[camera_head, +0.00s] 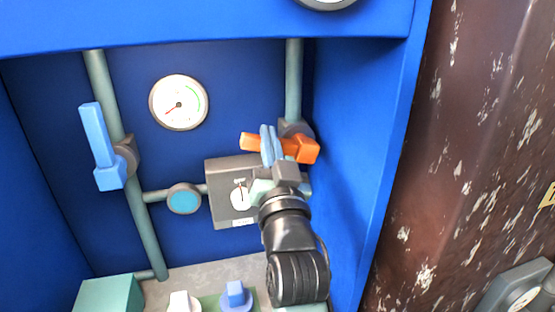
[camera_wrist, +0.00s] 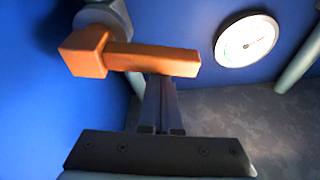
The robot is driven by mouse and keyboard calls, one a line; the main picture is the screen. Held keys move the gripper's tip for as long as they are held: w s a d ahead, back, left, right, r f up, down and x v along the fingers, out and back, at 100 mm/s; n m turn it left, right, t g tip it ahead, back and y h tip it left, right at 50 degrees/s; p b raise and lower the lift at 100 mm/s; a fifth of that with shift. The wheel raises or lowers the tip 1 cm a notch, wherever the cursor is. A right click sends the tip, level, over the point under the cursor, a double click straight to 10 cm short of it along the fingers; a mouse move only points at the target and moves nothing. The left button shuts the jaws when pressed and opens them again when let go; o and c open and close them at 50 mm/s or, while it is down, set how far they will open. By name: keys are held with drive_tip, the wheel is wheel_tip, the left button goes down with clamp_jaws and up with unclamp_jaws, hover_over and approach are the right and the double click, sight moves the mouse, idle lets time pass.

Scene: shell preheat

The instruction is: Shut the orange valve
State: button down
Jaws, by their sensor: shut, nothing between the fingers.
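The orange valve (camera_head: 303,149) is a lever handle on the right-hand vertical pipe inside the blue cabinet. In the head view it lies nearly level across the pipe, its bar reaching left from the thicker block at its right end. My gripper (camera_head: 270,145) is at the lever, overlapping its middle, with the fingers closed together. In the wrist view the orange valve (camera_wrist: 150,58) shows above my gripper (camera_wrist: 160,85), and the fingertips end at or just behind the bar's lower edge. I cannot tell whether they touch it. The bar hides the fingertips there.
A blue lever (camera_head: 97,147) stands upright on the left pipe. A round gauge (camera_head: 179,102) is on the back wall. A grey box with a dial (camera_head: 228,165) and a blue disc (camera_head: 184,198) sit below. The cabinet's right wall (camera_head: 355,140) is close beside the orange valve.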

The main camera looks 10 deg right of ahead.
drive_tip(key=f+n+b, duration=0.1)
drive_tip(key=b, duration=0.1)
drive_tip(key=a+f+n+y+b, duration=0.1)
drive_tip(key=n+b, duration=0.1)
drive_tip(key=shift+f, duration=0.25)
drive_tip(key=shift+f+b, duration=0.25)
drive_tip(key=shift+b, duration=0.05)
